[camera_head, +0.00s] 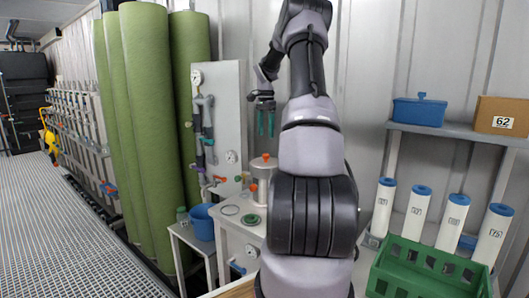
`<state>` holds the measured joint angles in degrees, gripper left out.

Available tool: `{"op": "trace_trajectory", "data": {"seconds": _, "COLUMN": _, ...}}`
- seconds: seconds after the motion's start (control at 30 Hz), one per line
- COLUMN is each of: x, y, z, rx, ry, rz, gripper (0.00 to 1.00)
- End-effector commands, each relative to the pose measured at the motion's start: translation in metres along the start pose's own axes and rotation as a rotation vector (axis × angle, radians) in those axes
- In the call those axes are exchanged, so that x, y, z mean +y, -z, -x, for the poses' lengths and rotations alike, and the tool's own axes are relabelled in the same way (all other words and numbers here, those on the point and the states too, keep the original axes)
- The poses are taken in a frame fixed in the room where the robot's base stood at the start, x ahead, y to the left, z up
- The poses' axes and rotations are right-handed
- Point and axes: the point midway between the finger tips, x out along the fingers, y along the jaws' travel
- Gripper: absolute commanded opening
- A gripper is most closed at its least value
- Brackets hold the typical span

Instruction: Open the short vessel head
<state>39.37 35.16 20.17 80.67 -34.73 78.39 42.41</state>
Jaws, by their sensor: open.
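A short silver vessel (264,174) stands on a white bench, partly hidden at its right by my arm. Its head (264,162) is on top and carries an orange knob. My gripper (265,128) points down with its two teal fingers apart and nothing between them. In the picture it is above the knob, with a gap. I cannot tell from this one view whether it is straight over it.
A panel with gauges and pipes (218,120) stands left of the vessel. A blue bucket (202,224) and a green disc (250,219) are nearby. Tall green cylinders (150,130) rise at left. At right are a green crate (425,277), white cartridges (417,212) and a shelf (460,131).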

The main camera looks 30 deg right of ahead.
Motion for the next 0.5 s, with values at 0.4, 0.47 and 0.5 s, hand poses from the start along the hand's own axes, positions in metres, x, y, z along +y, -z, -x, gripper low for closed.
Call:
{"op": "trace_trajectory", "data": {"seconds": 0.4, "x": 0.001, "y": -0.001, "z": -0.075, "rx": -0.003, "ry": -0.002, "rz": 0.002, "gripper": 0.68}}
{"op": "trace_trajectory", "data": {"seconds": 0.47, "x": 0.0, "y": -0.001, "z": -0.081, "rx": -0.001, "ry": -0.001, "rz": 0.002, "gripper": 0.68}}
{"op": "trace_trajectory", "data": {"seconds": 0.5, "x": 0.0, "y": -0.001, "z": -0.084, "rx": -0.001, "ry": -0.001, "rz": 0.002, "gripper": 0.68}}
